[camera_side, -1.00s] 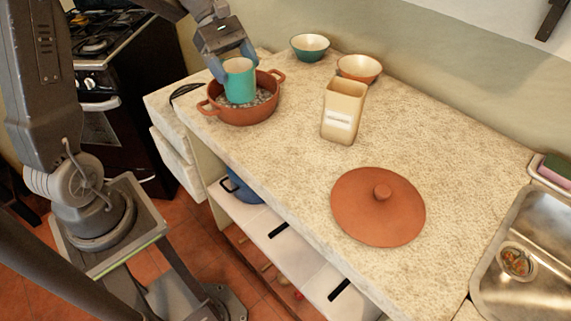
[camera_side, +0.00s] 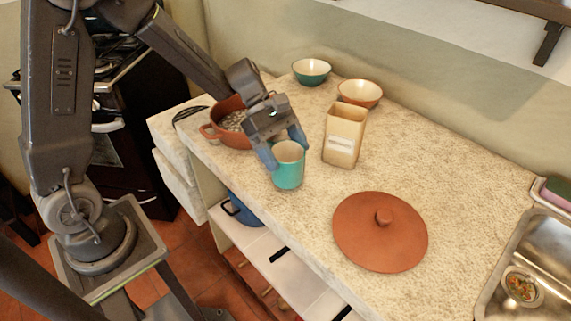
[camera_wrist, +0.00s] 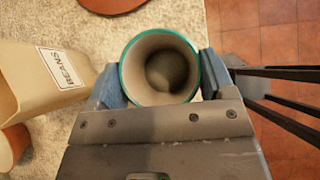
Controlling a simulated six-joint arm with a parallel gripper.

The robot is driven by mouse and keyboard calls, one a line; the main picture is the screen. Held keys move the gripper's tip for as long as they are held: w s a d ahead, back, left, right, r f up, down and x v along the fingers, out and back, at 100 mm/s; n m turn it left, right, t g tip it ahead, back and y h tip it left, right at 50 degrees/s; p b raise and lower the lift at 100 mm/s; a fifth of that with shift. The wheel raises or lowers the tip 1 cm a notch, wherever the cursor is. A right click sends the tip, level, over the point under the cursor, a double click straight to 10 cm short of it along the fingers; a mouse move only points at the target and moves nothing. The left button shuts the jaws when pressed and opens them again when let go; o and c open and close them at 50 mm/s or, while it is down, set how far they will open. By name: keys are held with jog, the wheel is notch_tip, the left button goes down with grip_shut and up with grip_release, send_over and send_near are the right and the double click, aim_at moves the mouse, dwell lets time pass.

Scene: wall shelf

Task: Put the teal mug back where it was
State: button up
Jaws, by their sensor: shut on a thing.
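The teal mug (camera_side: 288,168) is upright between the blue fingers of my gripper (camera_side: 283,150), over the counter in front of the beige box. In the wrist view, my gripper (camera_wrist: 157,85) is shut on the mug (camera_wrist: 160,66) from both sides; its pale inside looks empty. I cannot tell whether its base touches the counter. The terracotta pot (camera_side: 212,130), holding greyish contents, is left of the mug and partly hidden by my gripper. The terracotta lid (camera_side: 365,245) lies on the counter to the right.
The beige box (camera_side: 343,138), labelled BEANS in the wrist view (camera_wrist: 45,75), stands close to the mug. A teal bowl (camera_side: 311,71) and an orange bowl (camera_side: 360,93) sit at the back. A sink (camera_side: 530,260) is at right. Bare counter (camera_side: 460,185) lies between box and sink.

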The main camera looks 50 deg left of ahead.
jog(key=shift+f, duration=2)
jog(key=shift+f, duration=0.1)
jog(key=o, duration=1.2)
jog(key=shift+f, duration=0.1)
jog(key=shift+c, duration=0.2)
jog(key=shift+a+r, duration=0.1)
jog(key=shift+r, duration=0.25)
jog(key=v, duration=1)
jog(key=s+r+m+t+y, duration=0.2)
jog(key=s+r+m+y, duration=0.2)
jog(key=s+m, duration=0.4)
jog(key=s+d+r+m+t+y, duration=0.1)
jog(key=s+r+m+t+y, duration=0.2)
jog(key=s+m, duration=0.6)
notch_tip(320, 180, up, 2)
jog(key=shift+m+t+y, duration=0.3)
jog(key=shift+m+y, duration=0.2)
jog(key=shift+y, duration=0.5)
